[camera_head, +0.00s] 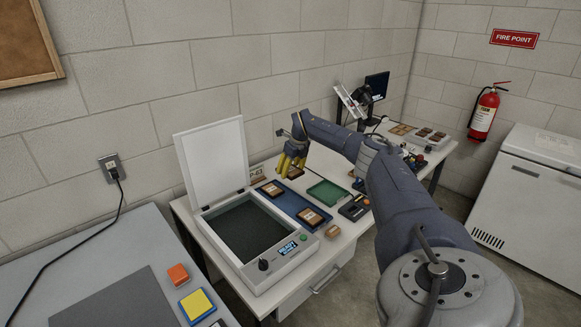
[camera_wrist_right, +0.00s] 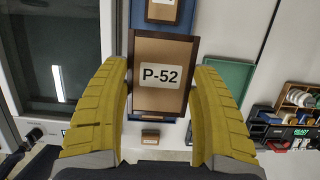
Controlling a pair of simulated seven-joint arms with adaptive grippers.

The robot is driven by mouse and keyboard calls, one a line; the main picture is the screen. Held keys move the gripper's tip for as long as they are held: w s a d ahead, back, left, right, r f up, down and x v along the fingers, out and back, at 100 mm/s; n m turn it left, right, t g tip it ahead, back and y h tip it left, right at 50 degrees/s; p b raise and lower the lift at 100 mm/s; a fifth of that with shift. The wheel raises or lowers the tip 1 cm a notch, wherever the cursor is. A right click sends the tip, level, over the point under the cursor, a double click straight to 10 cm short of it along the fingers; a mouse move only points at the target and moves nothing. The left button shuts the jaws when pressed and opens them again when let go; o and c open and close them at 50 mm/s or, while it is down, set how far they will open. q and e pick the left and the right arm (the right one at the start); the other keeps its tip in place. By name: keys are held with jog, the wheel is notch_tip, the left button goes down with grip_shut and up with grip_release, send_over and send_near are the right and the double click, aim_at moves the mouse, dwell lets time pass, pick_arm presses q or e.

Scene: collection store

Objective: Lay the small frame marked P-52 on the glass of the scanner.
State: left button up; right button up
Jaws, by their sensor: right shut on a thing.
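My right gripper (camera_head: 292,163) is shut on the small frame marked P-52 (camera_wrist_right: 160,103), a dark-edged brown panel with a white label. In the wrist view both yellow fingers grip its sides. In the head view the frame shows only as a small brown patch (camera_head: 295,173) beneath the fingers, above the back of the table. The scanner (camera_head: 273,264) stands to the left with its white lid (camera_head: 211,158) raised. Its dark glass (camera_head: 243,230) is bare, and it also shows at the left of the wrist view (camera_wrist_right: 55,55). My left gripper is not in view.
A blue tray (camera_head: 291,204) right of the scanner holds other small frames (camera_head: 313,217). A green tray (camera_head: 327,193), a dark device (camera_head: 354,208) and a small wooden block (camera_head: 332,231) stand farther right. The left grey table carries orange (camera_head: 178,274) and yellow (camera_head: 197,304) blocks.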

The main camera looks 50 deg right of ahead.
notch_tip(320, 180, up, 2)
jog(key=shift+r, duration=0.1)
jog(key=shift+w+a+r+n, duration=0.15)
jog(key=shift+w+a+r, duration=0.25)
jog(key=shift+a+r, duration=0.2)
jog(key=shift+w+a+r+n, duration=0.15)
jog(key=shift+w+a+r, duration=0.2)
jog(key=shift+a+r, duration=0.2)
jog(key=w+a+r+n, duration=0.1)
jog(key=w+a, duration=0.1)
jog(key=a, duration=0.4)
jog(key=r+m, duration=0.1)
jog(key=m, duration=0.1)
send_over(247, 224)
jog(key=f, duration=1.2)
jog(key=s+f, duration=0.1)
jog(key=f, duration=0.6)
jog(key=shift+a, duration=0.1)
jog(key=shift+f, duration=0.2)
jog(key=o, duration=1.2)
jog(key=shift+r, duration=0.1)
